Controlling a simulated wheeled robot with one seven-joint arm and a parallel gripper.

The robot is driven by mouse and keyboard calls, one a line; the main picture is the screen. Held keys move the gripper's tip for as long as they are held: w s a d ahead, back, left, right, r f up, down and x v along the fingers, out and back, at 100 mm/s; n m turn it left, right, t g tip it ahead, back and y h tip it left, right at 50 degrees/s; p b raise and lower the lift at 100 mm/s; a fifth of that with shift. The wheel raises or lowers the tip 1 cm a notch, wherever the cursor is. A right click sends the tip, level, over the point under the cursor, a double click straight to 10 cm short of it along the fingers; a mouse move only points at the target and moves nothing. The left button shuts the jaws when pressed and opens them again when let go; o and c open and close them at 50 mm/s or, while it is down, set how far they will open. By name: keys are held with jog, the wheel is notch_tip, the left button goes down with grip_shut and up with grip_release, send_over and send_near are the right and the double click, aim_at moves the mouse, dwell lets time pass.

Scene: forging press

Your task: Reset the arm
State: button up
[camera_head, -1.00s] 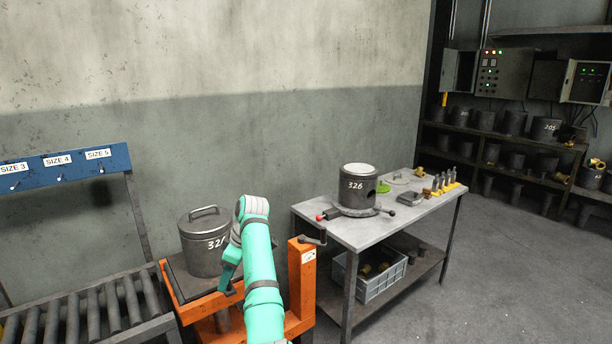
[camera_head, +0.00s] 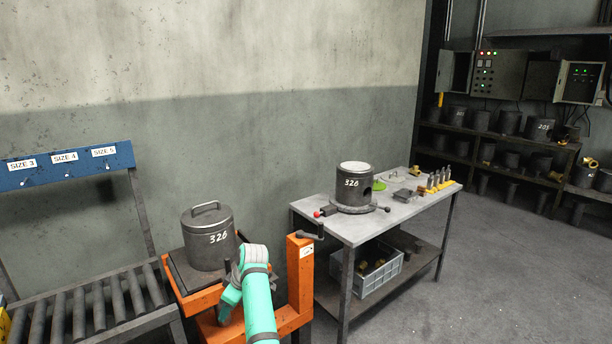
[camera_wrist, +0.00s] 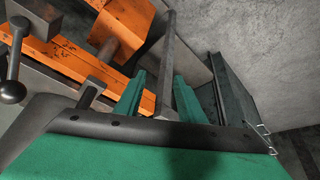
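My teal arm (camera_head: 258,300) reaches up from the bottom of the head view, its grey joint beside the orange lift stand (camera_head: 303,290). My gripper is mostly hidden there. In the wrist view my gripper (camera_wrist: 160,88) shows two teal fingers standing apart. A grey bar (camera_wrist: 167,45) runs through the space between them; I cannot tell whether it touches either finger. Orange metal (camera_wrist: 95,55) and a lever with a black ball knob (camera_wrist: 12,91) lie to the left of the fingers.
A lidded pot marked 326 (camera_head: 207,240) stands on the lift stand, close behind my arm. A roller conveyor (camera_head: 90,305) is at left. A workbench (camera_head: 350,231) at right holds a second 326 cylinder (camera_head: 353,186) and small tools. Open floor (camera_head: 490,270) lies further right.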

jog(key=s+d+f+m+t, duration=0.25)
jog(key=s+f, duration=0.25)
jog(key=f, duration=0.7)
jog(key=s+d+f+m+t, duration=0.1)
jog(key=s+d+f+m, duration=0.3)
jog(key=f, duration=0.8)
jog(key=s+d+f+m+t+h, duration=0.1)
jog(key=s+d+f+t, duration=0.2)
jog(key=s, duration=0.6)
jog(key=s+d+f+m, duration=0.25)
jog(key=s+f, duration=0.25)
jog(key=s, duration=0.5)
jog(key=s+d+r+m+t+h, duration=0.1)
jog(key=s+d+r, duration=0.2)
jog(key=s, duration=0.4)
jog(key=s+d+r+m+t+h, duration=0.1)
jog(key=s+d+r+t, duration=0.15)
jog(key=s, duration=0.45)
jog(key=s+d+r+m+h, duration=0.1)
jog(key=s+d+r, duration=0.2)
jog(key=s, duration=0.3)
jog(key=s+d+r+m+t, duration=0.1)
jog(key=s+d+r, duration=0.1)
jog(key=s+r, duration=0.5)
jog(key=s+d+r+t, duration=0.2)
jog(key=s+r, duration=0.5)
jog(key=r, duration=0.6)
jog(key=shift+s+m+h, duration=0.2)
jog(key=shift+m+h, duration=0.2)
